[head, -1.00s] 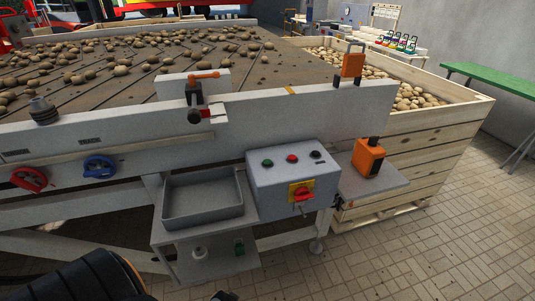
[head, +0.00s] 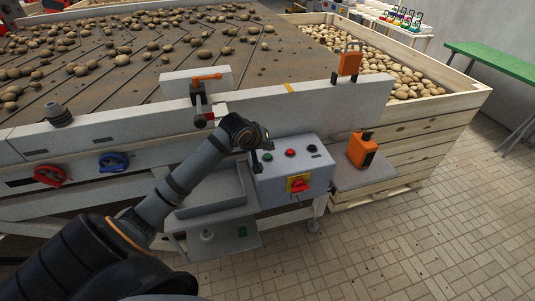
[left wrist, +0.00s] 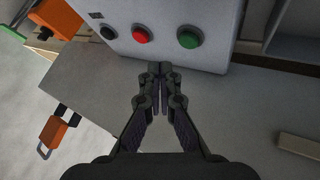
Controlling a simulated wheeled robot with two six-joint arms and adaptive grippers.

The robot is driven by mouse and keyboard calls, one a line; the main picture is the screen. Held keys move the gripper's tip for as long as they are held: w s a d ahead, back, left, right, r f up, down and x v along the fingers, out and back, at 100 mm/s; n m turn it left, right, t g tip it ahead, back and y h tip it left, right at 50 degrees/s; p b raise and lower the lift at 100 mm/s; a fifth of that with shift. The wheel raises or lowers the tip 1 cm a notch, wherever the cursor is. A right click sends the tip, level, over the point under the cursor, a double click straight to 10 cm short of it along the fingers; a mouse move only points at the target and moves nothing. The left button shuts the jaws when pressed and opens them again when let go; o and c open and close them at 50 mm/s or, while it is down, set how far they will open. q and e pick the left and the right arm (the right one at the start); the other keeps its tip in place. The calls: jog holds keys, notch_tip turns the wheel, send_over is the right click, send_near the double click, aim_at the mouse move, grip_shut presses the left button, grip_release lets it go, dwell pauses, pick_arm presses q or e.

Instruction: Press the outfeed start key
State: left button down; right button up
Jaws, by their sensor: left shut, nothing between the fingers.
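The grey control box (head: 285,187) is mounted at the front of the picking table. Its top face carries a green key (head: 267,157), a red key (head: 290,152) and a black key (head: 311,148). The same green key (left wrist: 189,37), red key (left wrist: 141,34) and black key (left wrist: 108,32) show in the left wrist view. My left gripper (head: 262,158) is at the box's left end, close to the green key. In the left wrist view its fingertips (left wrist: 160,69) are together and empty, below the keys and between red and green. Contact with the box cannot be told. My right gripper is out of view.
A red and yellow rotary switch (head: 298,184) is on the box front. A grey tray (head: 213,209) lies to the left, partly behind my arm. An orange device (head: 362,149) stands on a shelf (head: 365,175) to the right. Tiled floor lies open at the right front.

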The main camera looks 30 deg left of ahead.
pick_arm(q)
jog(key=shift+n+t, duration=0.4)
jog(key=shift+n, duration=0.5)
jog(key=a+r, duration=0.1)
jog(key=w+r, duration=0.1)
jog(key=r, duration=0.1)
jog(key=w+a+r, duration=0.1)
jog(key=shift+w+a+r, duration=0.1)
jog(key=shift+a+r, duration=0.15)
jog(key=shift+a, duration=0.1)
jog(key=shift+w+f, duration=0.15)
jog(key=b, duration=0.7)
send_over(266, 157)
notch_tip(266, 157, down, 8)
jog(key=shift+r, duration=0.15)
jog(key=shift+f+b, duration=0.35)
jog(key=shift+f, duration=0.1)
jog(key=shift+f, duration=0.1)
